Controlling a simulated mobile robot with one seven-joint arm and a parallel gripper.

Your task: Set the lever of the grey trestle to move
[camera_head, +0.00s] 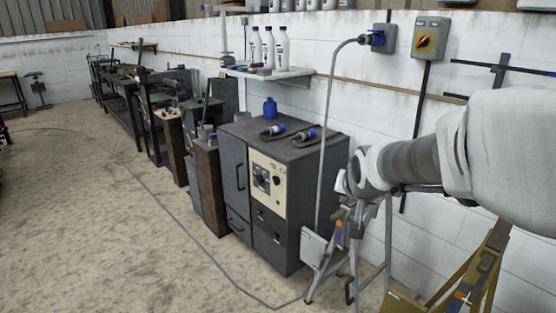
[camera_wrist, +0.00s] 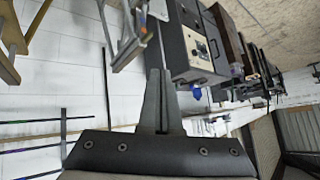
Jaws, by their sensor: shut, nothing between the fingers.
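The grey trestle (camera_head: 387,245) stands on the floor by the white wall, below my arm in the head view. It has thin grey legs, small orange and blue patches near its top and a dark loop-shaped part low down. I cannot make out which part is its lever or how it is set. The trestle also shows at the top of the wrist view (camera_wrist: 127,52). My gripper (camera_wrist: 157,72) is shut and empty in the wrist view, apart from the trestle. In the head view the fingers are hard to make out at the end of my arm.
A yellow-brown trestle (camera_head: 487,262) stands right of the grey one. A grey cable rises to a blue wall socket (camera_head: 378,38). Open floor (camera_head: 110,235) lies left.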

